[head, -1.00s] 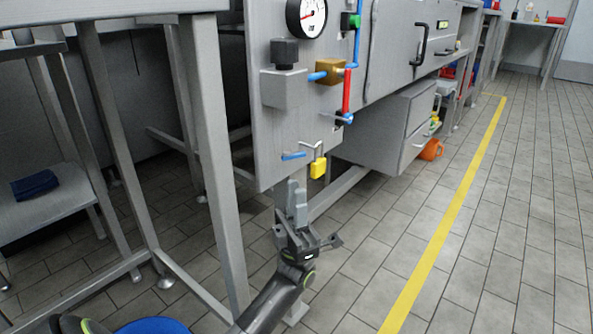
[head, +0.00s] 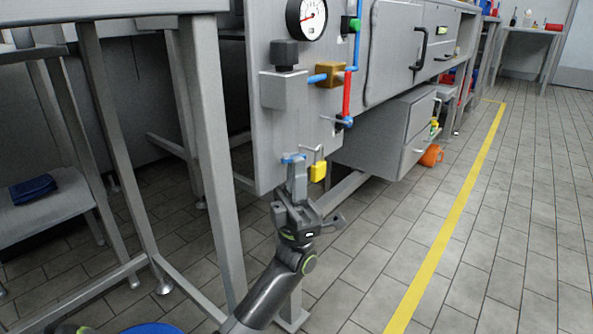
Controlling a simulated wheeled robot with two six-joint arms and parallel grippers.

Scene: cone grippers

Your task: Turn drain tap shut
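My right gripper is not in view.
A yellow padlock (head: 318,171) hangs just right of the fingers. Above are a grey box with a black knob (head: 285,54), a red pipe (head: 347,92) and a gauge (head: 307,17). A grey table leg (head: 212,160) stands left.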

